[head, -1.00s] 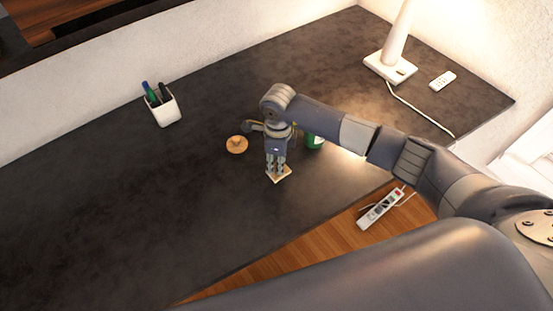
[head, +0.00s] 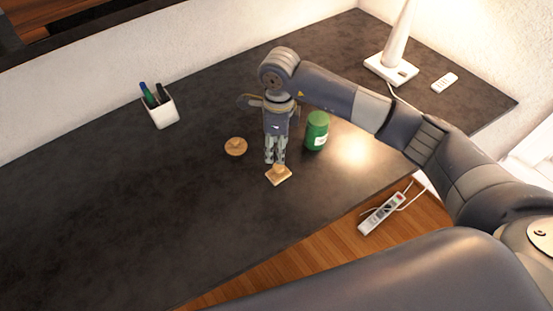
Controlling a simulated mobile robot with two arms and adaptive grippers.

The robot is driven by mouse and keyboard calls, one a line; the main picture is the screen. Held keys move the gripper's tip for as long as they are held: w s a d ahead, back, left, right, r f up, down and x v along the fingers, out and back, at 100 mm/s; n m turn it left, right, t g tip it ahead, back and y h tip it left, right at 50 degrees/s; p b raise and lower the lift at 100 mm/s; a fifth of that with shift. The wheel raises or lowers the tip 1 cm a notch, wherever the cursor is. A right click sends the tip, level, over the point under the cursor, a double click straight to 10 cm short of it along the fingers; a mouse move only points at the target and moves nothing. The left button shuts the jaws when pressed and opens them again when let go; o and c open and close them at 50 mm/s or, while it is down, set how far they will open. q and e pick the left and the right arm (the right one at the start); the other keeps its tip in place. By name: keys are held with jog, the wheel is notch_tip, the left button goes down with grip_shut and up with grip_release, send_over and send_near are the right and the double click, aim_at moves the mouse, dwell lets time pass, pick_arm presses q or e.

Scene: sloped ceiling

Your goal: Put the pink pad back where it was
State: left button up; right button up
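No plainly pink pad shows in the head view. A small pale tan square piece with a knob on top (head: 278,176) lies on the dark desk, near its front edge. My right gripper (head: 275,161) points down just above and behind this piece. Its two fingers look a little apart, with nothing held between them. A round tan piece with a knob (head: 236,147) lies on the desk to the left of the gripper. My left gripper is out of view.
A green can (head: 317,131) stands close to the right of my gripper. A white pen cup (head: 161,110) stands at the back left. A white lamp (head: 391,69) and remote (head: 444,82) are at the back right. The desk's left part (head: 110,210) is clear.

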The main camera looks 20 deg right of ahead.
jog(key=shift+r+b, duration=0.35)
jog(key=shift+r, duration=1.6)
